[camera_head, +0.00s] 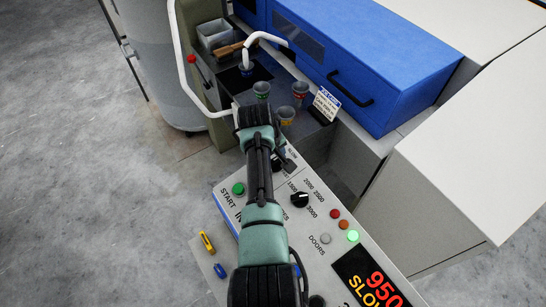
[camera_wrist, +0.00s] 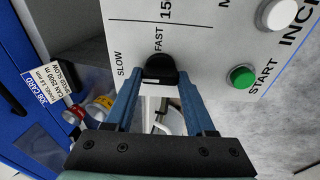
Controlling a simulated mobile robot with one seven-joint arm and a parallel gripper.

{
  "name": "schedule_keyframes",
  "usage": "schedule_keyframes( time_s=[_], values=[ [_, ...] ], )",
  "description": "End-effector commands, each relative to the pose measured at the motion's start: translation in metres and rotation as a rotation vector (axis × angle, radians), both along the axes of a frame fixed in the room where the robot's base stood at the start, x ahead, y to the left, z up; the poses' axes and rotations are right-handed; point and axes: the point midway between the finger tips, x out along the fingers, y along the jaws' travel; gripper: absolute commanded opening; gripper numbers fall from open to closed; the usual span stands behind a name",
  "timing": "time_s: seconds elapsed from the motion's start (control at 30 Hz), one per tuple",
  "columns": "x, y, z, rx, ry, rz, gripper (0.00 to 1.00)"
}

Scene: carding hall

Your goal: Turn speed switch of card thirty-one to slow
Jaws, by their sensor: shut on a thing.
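The speed switch is a black knob (camera_wrist: 160,68) on the white control panel (camera_wrist: 215,30), with the labels SLOW and FAST printed beside it. In the wrist view my gripper (camera_wrist: 160,82) has its two blue fingers shut on the knob, one on each side. The knob's pointer mark is too unclear to read its setting.
The green START button (camera_head: 239,188), another black knob (camera_head: 300,200) and a lit green lamp (camera_head: 352,236) are on the panel. Several cups stand behind it, with a job card (camera_head: 326,104). A blue cabinet (camera_head: 390,65) stands beyond. Open floor lies left.

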Motion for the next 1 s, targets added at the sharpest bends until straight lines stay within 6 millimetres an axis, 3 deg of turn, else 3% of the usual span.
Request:
schedule_keyframes(
  time_s=[0.57,0.6,0.77,1.0],
  values=[
    [0.0007,0.0002,0.0008,-0.005,0.006,0.037,0.00],
    [0.0007,0.0002,0.0008,-0.005,0.006,0.037,0.57],
    [0.0006,0.0001,0.0007,-0.005,0.006,0.035,0.85],
    [0.0003,0.0000,0.0003,-0.005,0.006,0.033,0.85]
  ],
)
